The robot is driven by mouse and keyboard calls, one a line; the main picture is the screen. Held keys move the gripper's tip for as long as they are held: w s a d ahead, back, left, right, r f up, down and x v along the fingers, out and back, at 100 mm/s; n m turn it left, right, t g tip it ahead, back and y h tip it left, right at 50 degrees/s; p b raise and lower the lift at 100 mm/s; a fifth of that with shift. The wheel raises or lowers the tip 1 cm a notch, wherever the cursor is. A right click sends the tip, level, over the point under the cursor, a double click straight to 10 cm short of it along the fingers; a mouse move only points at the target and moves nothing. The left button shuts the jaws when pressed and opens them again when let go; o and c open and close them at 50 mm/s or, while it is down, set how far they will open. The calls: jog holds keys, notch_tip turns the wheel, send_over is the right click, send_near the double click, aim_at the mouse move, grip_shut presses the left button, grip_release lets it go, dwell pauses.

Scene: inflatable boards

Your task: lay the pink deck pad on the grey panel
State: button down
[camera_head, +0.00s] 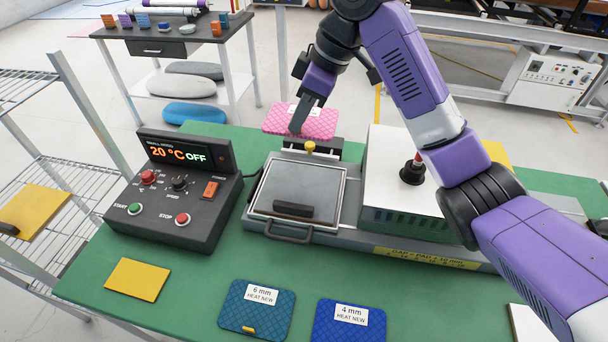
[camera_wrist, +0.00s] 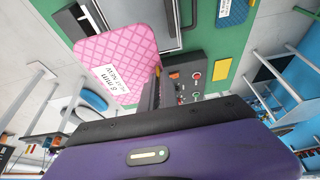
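The pink deck pad (camera_head: 318,122) has a quilted face and a white label that reads 8 mm in the wrist view (camera_wrist: 115,50). It is up at the table's back edge, with floor showing behind it. My gripper (camera_head: 296,126) reaches down to the pad, its fingers at one edge; it appears shut on that edge, though the contact is partly hidden. The grey panel (camera_head: 325,187) lies flat in a metal frame, nearer the table's front than the pad. A black bar rests on its front part. The panel's face is otherwise bare.
A control box (camera_head: 170,205) reading 20 °C OFF stands left of the panel. A white-topped block (camera_head: 392,165) stands right of it. A yellow knob (camera_head: 310,147) rises behind the panel. A teal pad (camera_head: 257,311) and a blue pad (camera_head: 349,322) lie in front.

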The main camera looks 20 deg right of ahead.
notch_tip(320, 180, down, 20)
jog(key=shift+r, duration=0.1)
dwell(0.5)
jog(key=c, duration=2.1)
grip_release()
jog(key=o, duration=0.5)
jog(key=v, duration=1.2)
jog(key=shift+b, duration=0.4)
